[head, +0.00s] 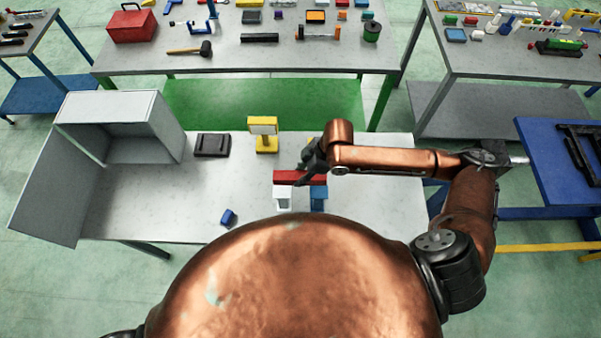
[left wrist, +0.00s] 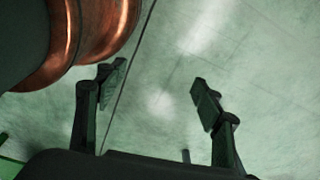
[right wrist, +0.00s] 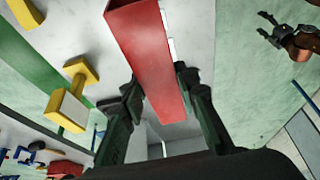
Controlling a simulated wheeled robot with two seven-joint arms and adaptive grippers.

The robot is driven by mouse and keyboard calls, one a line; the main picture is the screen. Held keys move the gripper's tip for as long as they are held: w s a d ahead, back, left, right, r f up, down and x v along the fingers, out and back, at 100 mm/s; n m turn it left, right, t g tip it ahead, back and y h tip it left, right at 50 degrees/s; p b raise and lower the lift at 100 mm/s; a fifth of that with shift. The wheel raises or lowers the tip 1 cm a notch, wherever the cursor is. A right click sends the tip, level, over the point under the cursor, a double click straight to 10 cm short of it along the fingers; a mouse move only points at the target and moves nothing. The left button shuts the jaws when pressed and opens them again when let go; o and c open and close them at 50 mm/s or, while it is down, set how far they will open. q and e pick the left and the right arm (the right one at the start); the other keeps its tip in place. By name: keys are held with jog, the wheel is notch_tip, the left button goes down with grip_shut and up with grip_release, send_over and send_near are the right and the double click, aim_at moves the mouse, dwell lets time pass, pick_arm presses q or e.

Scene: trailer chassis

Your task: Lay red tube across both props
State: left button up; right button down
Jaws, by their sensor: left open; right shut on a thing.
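The red tube (head: 288,177) is held level by my right gripper (head: 311,170), whose fingers are shut around it. In the right wrist view the tube (right wrist: 148,52) runs between the two fingers (right wrist: 155,88). In the head view a white block (head: 283,200) and a blue block (head: 318,202), which look like the props, stand side by side just below the tube. The tube spans over both; I cannot tell whether it touches them. My left gripper (left wrist: 155,84) is open and empty above the floor in the left wrist view; it is not visible in the head view.
A yellow stand with a pale face (head: 265,140) and a black box (head: 212,145) are farther back on the bench. A grey open bin (head: 75,150) stands at left. A small blue part (head: 228,217) lies near the front edge. The bench's middle left is clear.

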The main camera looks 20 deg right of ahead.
jog(key=shift+d+r+p, duration=0.1)
jog(key=shift+r+p, duration=0.05)
jog(key=shift+p, duration=0.4)
notch_tip(320, 180, down, 2)
jog(key=shift+s+b, duration=0.1)
jog(key=shift+b, duration=0.5)
jog(key=shift+f+b, duration=0.3)
jog(key=shift+f, duration=0.55)
pick_arm(q)
jog(key=shift+w+f+b, duration=0.2)
jog(key=shift+f+b, duration=0.35)
jog(key=shift+f, duration=0.1)
jog(key=shift+w+f+b, duration=0.2)
jog(key=shift+f+b, duration=0.3)
jog(key=shift+f, duration=0.1)
pick_arm(e)
notch_tip(320, 180, down, 6)
jog(key=c, duration=1.4)
grip_release()
